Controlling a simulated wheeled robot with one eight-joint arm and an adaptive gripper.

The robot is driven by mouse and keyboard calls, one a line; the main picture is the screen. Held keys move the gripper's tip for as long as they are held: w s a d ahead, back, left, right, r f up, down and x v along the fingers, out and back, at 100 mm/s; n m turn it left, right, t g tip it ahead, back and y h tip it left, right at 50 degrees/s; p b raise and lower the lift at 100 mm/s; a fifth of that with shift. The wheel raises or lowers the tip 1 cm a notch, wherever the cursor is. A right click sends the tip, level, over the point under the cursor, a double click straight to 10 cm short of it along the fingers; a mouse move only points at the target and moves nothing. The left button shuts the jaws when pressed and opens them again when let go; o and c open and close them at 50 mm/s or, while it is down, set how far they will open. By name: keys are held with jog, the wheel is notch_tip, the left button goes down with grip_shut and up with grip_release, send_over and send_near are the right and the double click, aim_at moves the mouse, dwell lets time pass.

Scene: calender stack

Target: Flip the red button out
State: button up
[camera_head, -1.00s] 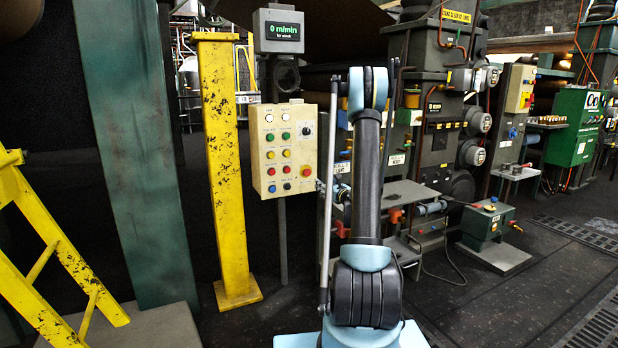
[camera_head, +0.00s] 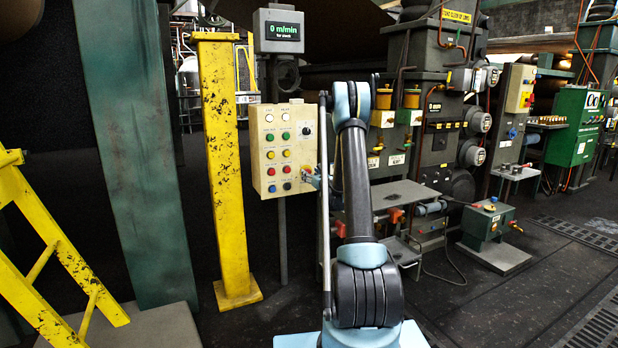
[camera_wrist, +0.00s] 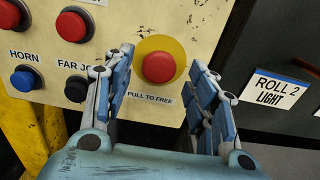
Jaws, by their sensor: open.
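The red button (camera_wrist: 158,67) sits on a round yellow disc on the cream control panel (camera_wrist: 170,25) in the wrist view, above a label reading "PULL TO FREE". My gripper (camera_wrist: 165,65) is open, with one blue-padded finger on each side of the button. I cannot tell whether either finger touches it. In the head view the panel (camera_head: 282,120) stands on a post, and my gripper (camera_head: 311,178) is at its lower right corner, where it largely hides the button.
Another red button (camera_wrist: 75,24), a blue button (camera_wrist: 25,79) labelled "HORN" and a black button (camera_wrist: 77,91) are left of my gripper. A dark housing with a "ROLL 2 LIGHT" label (camera_wrist: 275,92) is at the right. A yellow post (camera_head: 224,160) stands left of the panel.

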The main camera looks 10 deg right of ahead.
jog(key=shift+x, duration=0.9)
grip_shut()
jog(key=shift+v, duration=1.05)
jog(key=shift+c, duration=1.2)
grip_release()
jog(key=shift+f, duration=0.1)
jog(key=shift+o, duration=1.2)
jog(key=shift+s, duration=0.1)
